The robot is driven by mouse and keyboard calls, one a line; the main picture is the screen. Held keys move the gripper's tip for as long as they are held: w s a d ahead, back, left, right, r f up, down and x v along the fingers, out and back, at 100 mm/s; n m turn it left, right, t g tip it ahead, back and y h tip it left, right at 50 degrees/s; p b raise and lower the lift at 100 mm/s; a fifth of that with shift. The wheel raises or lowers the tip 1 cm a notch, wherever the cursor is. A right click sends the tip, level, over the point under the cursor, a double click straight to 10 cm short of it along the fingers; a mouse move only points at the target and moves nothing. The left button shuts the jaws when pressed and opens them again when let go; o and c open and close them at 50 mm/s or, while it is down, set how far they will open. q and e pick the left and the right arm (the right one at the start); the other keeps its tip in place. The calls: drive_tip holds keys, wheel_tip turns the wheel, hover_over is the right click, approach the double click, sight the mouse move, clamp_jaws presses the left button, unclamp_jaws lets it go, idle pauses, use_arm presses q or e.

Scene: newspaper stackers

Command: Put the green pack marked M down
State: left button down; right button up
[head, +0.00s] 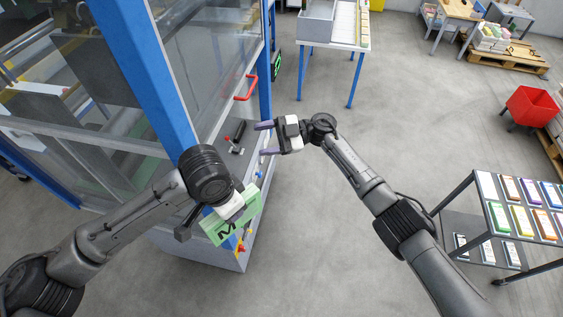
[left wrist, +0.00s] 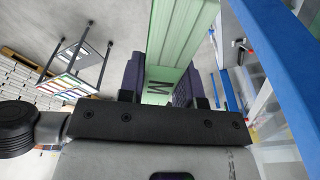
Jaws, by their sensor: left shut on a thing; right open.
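The green pack marked M (head: 222,230) is held by my left gripper (head: 236,210), in front of the blue-framed machine. In the head view the pack is tilted and partly hidden by the gripper. My right gripper (head: 267,139) is open and empty, with its fingers pointing left toward the machine's side.
The machine (head: 160,85) has glass panels, a red handle (head: 246,88) and a low ledge with small controls. A rack (head: 480,212) with coloured packs stands at the right. A white-topped table (head: 354,42) stands at the back. The grey floor between is clear.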

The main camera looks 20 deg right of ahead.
sight(245, 194)
drive_tip(key=s+d+f+n+g+h, duration=0.1)
drive_tip(key=s+d+g+h, duration=0.15)
drive_tip(key=s+g, duration=0.6)
drive_tip(key=shift+g+h, duration=0.25)
drive_tip(key=shift+h, duration=0.1)
drive_tip(key=x, duration=1.2)
drive_tip(key=shift+w+a, duration=0.15)
drive_tip(key=shift+c, duration=0.3)
drive_tip(key=c, duration=1.1)
use_arm(q)
drive_tip(key=c, duration=0.7)
unclamp_jaws()
drive_tip(key=shift+c, duration=0.2)
